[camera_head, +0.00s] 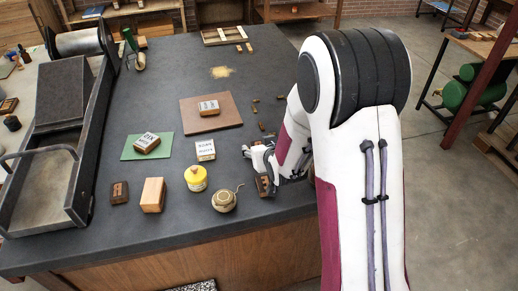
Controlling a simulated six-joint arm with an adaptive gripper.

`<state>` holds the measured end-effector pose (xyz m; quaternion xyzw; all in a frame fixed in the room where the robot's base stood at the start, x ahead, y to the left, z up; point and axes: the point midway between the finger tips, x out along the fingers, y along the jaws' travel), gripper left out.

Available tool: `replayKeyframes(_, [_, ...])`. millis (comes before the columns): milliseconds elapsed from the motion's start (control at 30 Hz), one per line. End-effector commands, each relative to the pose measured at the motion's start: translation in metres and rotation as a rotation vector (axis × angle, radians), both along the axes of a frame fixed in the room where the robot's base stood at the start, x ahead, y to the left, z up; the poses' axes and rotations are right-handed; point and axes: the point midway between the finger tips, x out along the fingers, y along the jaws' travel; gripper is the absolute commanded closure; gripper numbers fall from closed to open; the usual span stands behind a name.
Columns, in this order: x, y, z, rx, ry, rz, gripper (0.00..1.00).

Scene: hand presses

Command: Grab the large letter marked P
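My gripper (257,158) is low over the right part of the dark table, its far side hidden by my own arm. A dark block with an orange-brown marked face (265,186) stands just below and in front of it; I cannot tell whether they touch. A similar dark-brown block with a lighter mark (120,192) lies at the left front. Both marks are too small to read, so I cannot tell which is the P. The frame does not show clearly whether my gripper is open or shut.
A plain wooden block (153,195), a yellow-lidded jar (196,178) and a round tan tin (224,200) stand left of my gripper. Several small brown pieces (255,106) lie behind it. A metal press (75,125) fills the left side. The table's front edge is close.

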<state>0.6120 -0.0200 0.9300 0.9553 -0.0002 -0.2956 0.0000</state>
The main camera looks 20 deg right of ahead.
Motion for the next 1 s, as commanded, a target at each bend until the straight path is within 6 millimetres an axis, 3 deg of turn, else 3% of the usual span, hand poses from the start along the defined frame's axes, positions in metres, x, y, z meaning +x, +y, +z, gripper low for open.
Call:
replayKeyframes(467, [0.0002,0.0000,0.0000,0.000,0.000,0.000,0.48])
replayKeyframes(500, [0.0002,0.0000,0.0000,0.000,0.000,0.000,0.50])
replayKeyframes(667, [0.0002,0.0000,0.0000,0.000,0.000,0.000,0.89])
replayKeyframes(1000, [0.0003,0.0000,0.0002,0.000,0.000,0.000,0.89])
